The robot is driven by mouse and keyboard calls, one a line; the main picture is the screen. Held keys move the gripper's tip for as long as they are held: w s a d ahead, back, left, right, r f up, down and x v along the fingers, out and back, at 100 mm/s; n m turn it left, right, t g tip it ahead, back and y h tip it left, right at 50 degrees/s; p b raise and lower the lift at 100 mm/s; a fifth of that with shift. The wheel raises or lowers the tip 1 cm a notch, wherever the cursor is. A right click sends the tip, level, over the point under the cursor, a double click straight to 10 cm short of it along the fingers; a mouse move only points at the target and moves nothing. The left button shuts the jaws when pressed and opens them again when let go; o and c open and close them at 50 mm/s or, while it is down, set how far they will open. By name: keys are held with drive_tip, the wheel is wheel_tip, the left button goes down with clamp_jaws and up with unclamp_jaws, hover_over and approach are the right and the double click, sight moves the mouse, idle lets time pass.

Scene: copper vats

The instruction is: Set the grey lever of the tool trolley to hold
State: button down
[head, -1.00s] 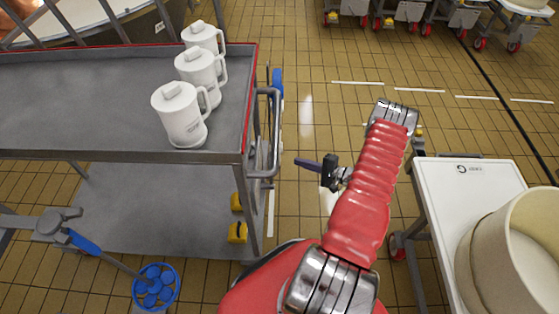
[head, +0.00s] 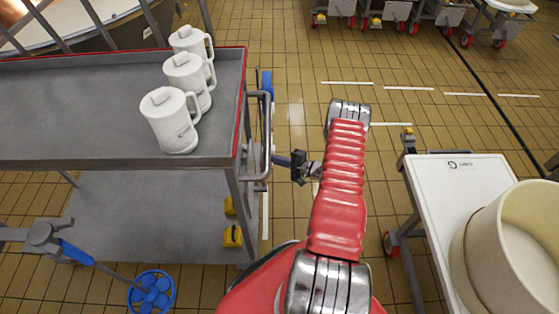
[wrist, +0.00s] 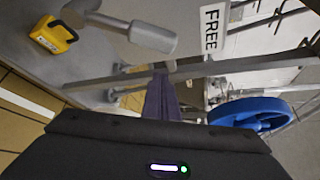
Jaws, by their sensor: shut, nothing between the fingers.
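The tool trolley (head: 60,150) stands at the left in the head view, with a grey rail (head: 265,140) at its right end. In the wrist view a grey lever (wrist: 152,38) with a thick rounded end shows at upper left. A white label reading FREE (wrist: 213,30) is to its right. No hold mark can be read. My gripper (head: 281,160) is shut and empty beside the trolley's right end. Its dark purple fingers (wrist: 163,98) show in the wrist view, below the lever and apart from it in the picture. The lever cannot be made out in the head view.
White mugs (head: 172,120) stand on the trolley top. Yellow blocks (head: 232,237) are low at its end. A blue wheel (wrist: 250,112) is right of my fingers. A white cart (head: 450,200) with a cream tub (head: 510,240) stands right; tiled floor lies between.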

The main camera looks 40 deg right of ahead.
drive_tip(key=shift+s+a+r, duration=0.4)
drive_tip(key=shift+s+a, duration=0.2)
drive_tip(key=shift+s+a+r, duration=0.35)
drive_tip(key=shift+s+a, duration=0.25)
drive_tip(key=shift+s+d, duration=0.1)
drive_tip(key=shift+s, duration=0.05)
